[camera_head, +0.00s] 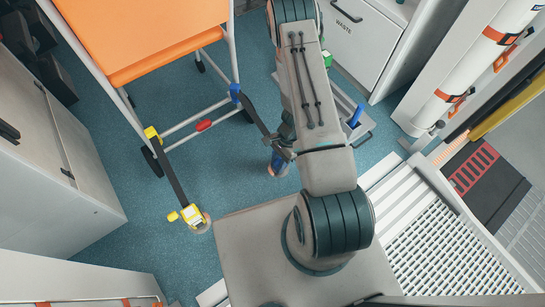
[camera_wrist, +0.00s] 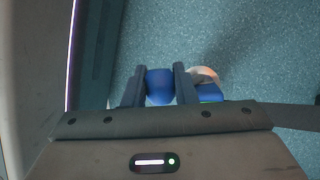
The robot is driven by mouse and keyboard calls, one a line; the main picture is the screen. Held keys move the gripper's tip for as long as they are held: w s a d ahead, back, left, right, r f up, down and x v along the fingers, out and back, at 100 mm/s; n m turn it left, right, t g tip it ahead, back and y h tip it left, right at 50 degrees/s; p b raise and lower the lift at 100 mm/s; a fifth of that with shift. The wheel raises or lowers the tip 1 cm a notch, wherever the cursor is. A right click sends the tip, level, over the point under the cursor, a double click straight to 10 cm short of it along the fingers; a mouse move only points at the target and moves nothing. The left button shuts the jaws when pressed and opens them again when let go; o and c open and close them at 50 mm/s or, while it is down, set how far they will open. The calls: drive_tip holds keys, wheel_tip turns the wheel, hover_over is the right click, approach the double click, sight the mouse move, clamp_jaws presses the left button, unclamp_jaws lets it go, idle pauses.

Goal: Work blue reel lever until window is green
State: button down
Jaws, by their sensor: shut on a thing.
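The blue reel (camera_head: 277,165) sits low by the floor in the head view, partly covered by my arm. A dark strap runs from it up to a blue hook (camera_head: 235,92) on the cot frame. In the wrist view my gripper (camera_wrist: 160,88) has its two dark fingers on either side of the blue lever (camera_wrist: 159,86), closed on it. The reel's blue body (camera_wrist: 210,91) shows just right of the fingers, with a small green patch at its lower edge. My gripper's palm cuts off the view below, so I cannot see the whole window.
An orange-topped wheeled cot (camera_head: 150,40) stands at the upper left. A yellow reel (camera_head: 192,216) with its own strap lies at the lower left. A grey cabinet (camera_head: 50,150) is at the left, a waste cabinet (camera_head: 350,35) at the upper right. Blue floor (camera_head: 140,240) is open between.

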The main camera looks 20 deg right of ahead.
drive_tip(key=shift+s+d+f+b, duration=0.2)
drive_tip(key=shift+s+f, duration=0.1)
drive_tip(key=shift+s, duration=0.2)
drive_tip(key=shift+s+d+f+b, duration=0.2)
drive_tip(key=shift+s+f, duration=0.1)
drive_tip(key=shift+s, duration=0.2)
drive_tip(key=c, duration=1.2)
unclamp_jaws()
drive_tip(key=shift+o, duration=0.2)
drive_tip(key=p+v, duration=0.5)
drive_tip(key=v, duration=0.9)
